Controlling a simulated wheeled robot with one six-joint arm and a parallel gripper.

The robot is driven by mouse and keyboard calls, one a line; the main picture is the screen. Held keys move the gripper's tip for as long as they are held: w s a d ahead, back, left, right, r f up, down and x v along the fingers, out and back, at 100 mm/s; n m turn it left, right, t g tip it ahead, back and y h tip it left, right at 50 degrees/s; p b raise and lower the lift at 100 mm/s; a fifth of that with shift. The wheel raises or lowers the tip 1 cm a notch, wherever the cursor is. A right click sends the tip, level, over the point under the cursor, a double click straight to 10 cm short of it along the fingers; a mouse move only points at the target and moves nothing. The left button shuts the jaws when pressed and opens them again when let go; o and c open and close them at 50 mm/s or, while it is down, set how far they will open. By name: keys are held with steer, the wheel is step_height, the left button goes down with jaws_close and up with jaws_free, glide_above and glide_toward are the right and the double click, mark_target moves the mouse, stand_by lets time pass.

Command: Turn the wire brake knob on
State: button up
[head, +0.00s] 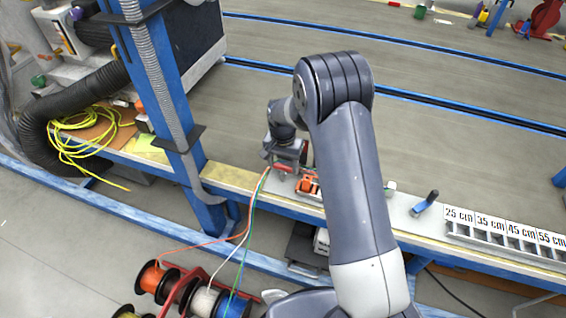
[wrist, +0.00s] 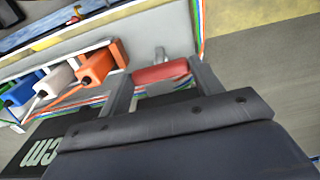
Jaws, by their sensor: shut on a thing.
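The wire brake knob is a red bar-shaped handle (wrist: 160,73) on a small metal stem, at the upper middle of the wrist view. My gripper (wrist: 160,82) has one finger at each end of this red handle and is shut on it. In the head view my gripper (head: 287,165) is low over the bench, with red showing beside it. My arm and wrist hide most of the knob there. Coloured wires (head: 256,194) run past the knob's side of the bench and down to the spools.
Orange (wrist: 98,66), white (wrist: 60,78) and blue (wrist: 20,92) blocks sit in a row beside the knob. A blue-handled lever (head: 427,202) and a length-marked rack (head: 500,240) stand to the right. A blue post (head: 165,100) rises to the left. Wire spools (head: 200,300) are below.

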mark_target(283, 166)
stand_by(0.5)
steer(key=o, duration=1)
step_height(283, 166, up, 11)
steer(key=shift+f+p, duration=0.1)
steer(key=shift+p, duration=0.55)
step_height(283, 166, down, 10)
steer(key=shift+f+b, duration=0.25)
steer(key=shift+b, duration=0.4)
steer(key=shift+f, duration=0.2)
